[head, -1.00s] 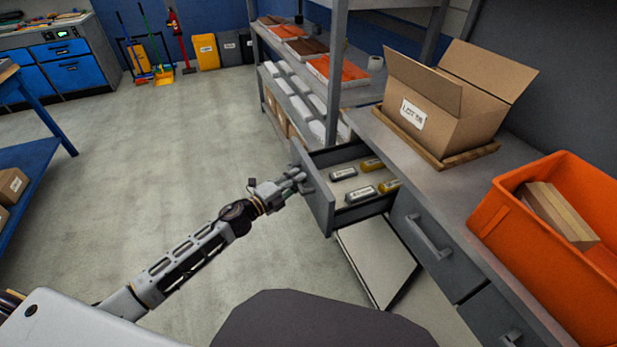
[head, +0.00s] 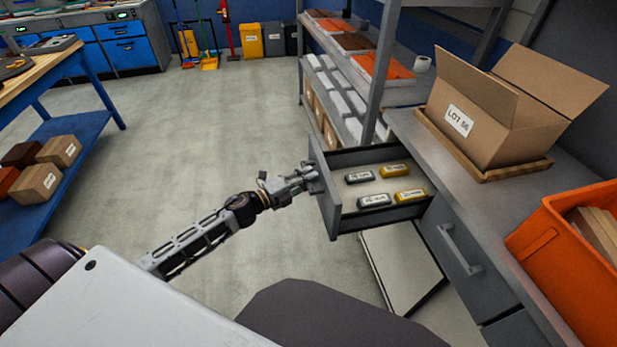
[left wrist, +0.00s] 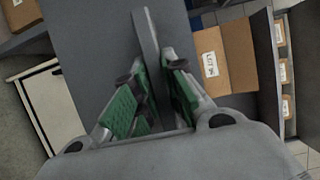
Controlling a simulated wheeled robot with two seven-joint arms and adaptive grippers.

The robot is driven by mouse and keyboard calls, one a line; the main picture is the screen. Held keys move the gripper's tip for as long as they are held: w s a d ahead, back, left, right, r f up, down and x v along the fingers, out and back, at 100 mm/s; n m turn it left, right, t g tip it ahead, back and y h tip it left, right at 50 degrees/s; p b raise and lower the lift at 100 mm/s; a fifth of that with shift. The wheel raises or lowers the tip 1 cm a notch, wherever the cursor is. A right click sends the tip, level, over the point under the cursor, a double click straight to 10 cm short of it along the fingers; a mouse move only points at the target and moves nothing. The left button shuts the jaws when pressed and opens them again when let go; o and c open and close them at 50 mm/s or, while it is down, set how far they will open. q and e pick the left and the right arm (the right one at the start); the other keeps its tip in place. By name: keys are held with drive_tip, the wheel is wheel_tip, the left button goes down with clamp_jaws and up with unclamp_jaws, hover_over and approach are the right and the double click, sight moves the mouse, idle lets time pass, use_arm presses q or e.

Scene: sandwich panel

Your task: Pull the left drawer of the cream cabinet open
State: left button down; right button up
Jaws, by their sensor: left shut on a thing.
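The left drawer (head: 326,193) is pulled well out of the bench cabinet. Its front looks grey rather than cream. Several small labelled grey and yellow items lie inside, including a yellow one (head: 394,170). My left gripper (head: 308,177) is at the outer face of the drawer front, shut on its handle. In the left wrist view the green-padded fingers (left wrist: 150,82) sit on both sides of the grey handle bar (left wrist: 147,35). The handle is mostly hidden by the gripper in the head view. My right gripper is out of view.
A closed grey drawer (head: 440,262) is to the right. A cardboard box (head: 490,120) and an orange bin (head: 545,245) stand on the worktop (head: 455,205). Shelving stands behind the open drawer. A blue workbench (head: 85,125) is at far left; the floor between is clear.

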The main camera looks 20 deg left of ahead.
use_arm(q)
drive_tip(key=c, duration=1.7)
unclamp_jaws()
drive_tip(key=shift+o, duration=1.3)
drive_tip(key=v, duration=1.2)
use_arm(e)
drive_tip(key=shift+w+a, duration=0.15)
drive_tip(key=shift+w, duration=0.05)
